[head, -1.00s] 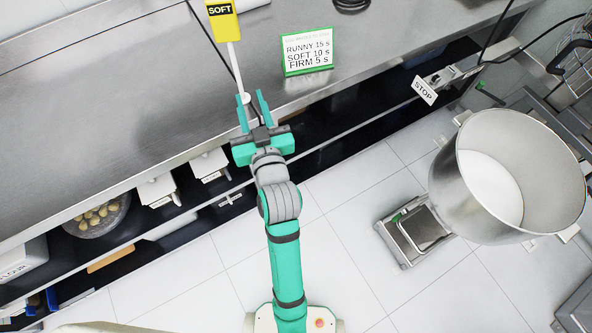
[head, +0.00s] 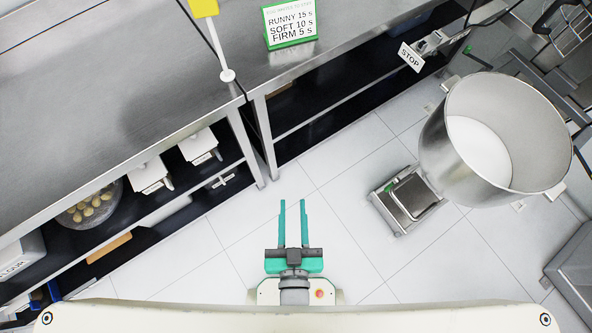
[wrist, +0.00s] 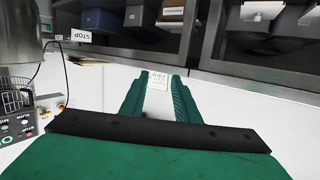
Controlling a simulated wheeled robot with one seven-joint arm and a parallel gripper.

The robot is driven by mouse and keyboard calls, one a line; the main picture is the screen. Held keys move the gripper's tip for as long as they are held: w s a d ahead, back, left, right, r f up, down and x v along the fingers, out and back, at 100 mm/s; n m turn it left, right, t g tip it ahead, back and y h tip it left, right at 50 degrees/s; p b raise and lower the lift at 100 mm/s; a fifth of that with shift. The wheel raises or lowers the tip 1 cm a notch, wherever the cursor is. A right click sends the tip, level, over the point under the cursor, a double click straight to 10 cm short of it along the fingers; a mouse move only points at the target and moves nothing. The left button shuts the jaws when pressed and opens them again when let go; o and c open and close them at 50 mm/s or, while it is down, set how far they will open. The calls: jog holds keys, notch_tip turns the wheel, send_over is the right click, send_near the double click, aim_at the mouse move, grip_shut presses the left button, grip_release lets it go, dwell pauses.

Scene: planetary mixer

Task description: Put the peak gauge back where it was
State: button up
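The peak gauge, which I take to be the yellow tag (head: 204,8) on a white rod, stands on the steel counter near its front edge. Its round white foot (head: 227,75) rests by the counter corner; the tag's top is cut off by the picture edge. My gripper (head: 293,203) is well back from the gauge, over the floor in front of the counter. Its two fingers are parted with nothing between them. In the wrist view the parted fingers (wrist: 160,90) also show no held object. I cannot make out the gauge there.
A green-framed timing card (head: 289,25) stands on the counter (head: 90,80), right of the gauge. A STOP sign (head: 411,57) hangs at the right. A large steel bowl (head: 440,150) and a scale (head: 405,200) are on the right. Floor around my gripper is clear.

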jog(key=s, duration=0.6)
jog(key=shift+s+d+r, duration=0.15)
jog(key=shift+s+d, duration=0.2)
jog(key=shift+d, duration=0.05)
